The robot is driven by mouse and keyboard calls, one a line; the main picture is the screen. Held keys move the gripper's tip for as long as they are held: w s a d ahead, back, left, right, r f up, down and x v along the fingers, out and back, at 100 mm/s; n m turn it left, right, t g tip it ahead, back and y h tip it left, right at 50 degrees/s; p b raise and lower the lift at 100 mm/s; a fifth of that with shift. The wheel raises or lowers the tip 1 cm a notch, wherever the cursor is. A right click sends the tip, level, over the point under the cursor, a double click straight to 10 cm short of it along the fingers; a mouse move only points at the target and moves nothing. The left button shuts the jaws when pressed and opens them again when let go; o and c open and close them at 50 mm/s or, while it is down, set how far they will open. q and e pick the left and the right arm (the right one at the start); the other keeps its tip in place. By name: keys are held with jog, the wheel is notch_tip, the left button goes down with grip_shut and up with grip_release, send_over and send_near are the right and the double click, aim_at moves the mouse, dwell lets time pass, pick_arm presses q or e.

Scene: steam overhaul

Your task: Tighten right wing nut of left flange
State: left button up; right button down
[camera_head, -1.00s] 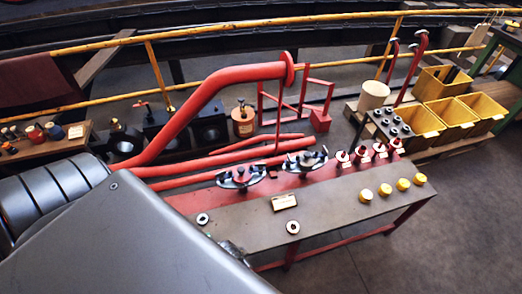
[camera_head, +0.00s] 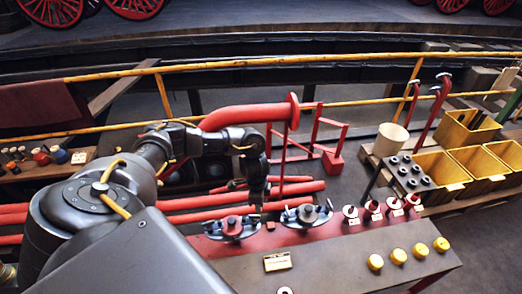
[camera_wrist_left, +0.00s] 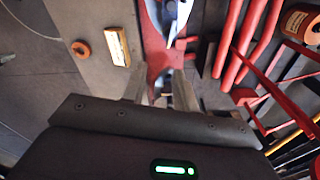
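The left flange (camera_head: 231,230) is a dark oval piece on the red strip of the bench. Its right wing nut (camera_head: 250,220) is small, dark and partly hard to make out. The right flange (camera_head: 306,214) sits beside it. My left gripper (camera_head: 258,204) points down just above and behind the right end of the left flange. In the left wrist view its two fingers (camera_wrist_left: 160,88) are apart with nothing held between them. A bright, glossy part, possibly a flange, shows at the top beyond the fingers. My right gripper is not in view.
A label plate (camera_head: 277,261) and a washer (camera_head: 285,291) lie on the bench (camera_head: 330,260). Red-and-white fittings (camera_head: 372,210) and yellow caps (camera_head: 398,256) stand to the right. Red pipes (camera_head: 200,202) run behind. Yellow bins (camera_head: 440,172) stand at the back right.

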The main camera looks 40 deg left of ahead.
aim_at(254, 217)
pick_arm(q)
jog(key=shift+y, duration=0.3)
jog(key=f, duration=0.3)
jog(key=a+f, duration=0.1)
jog(key=f, duration=0.2)
jog(key=a+f, duration=0.1)
jog(key=f, duration=0.2)
jog(key=shift+s+a+f, duration=0.1)
jog(key=shift+a+f, duration=0.1)
jog(key=shift+f, duration=0.1)
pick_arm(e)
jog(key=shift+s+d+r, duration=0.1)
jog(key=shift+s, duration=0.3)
pick_arm(q)
jog(key=shift+c, duration=0.4)
grip_shut()
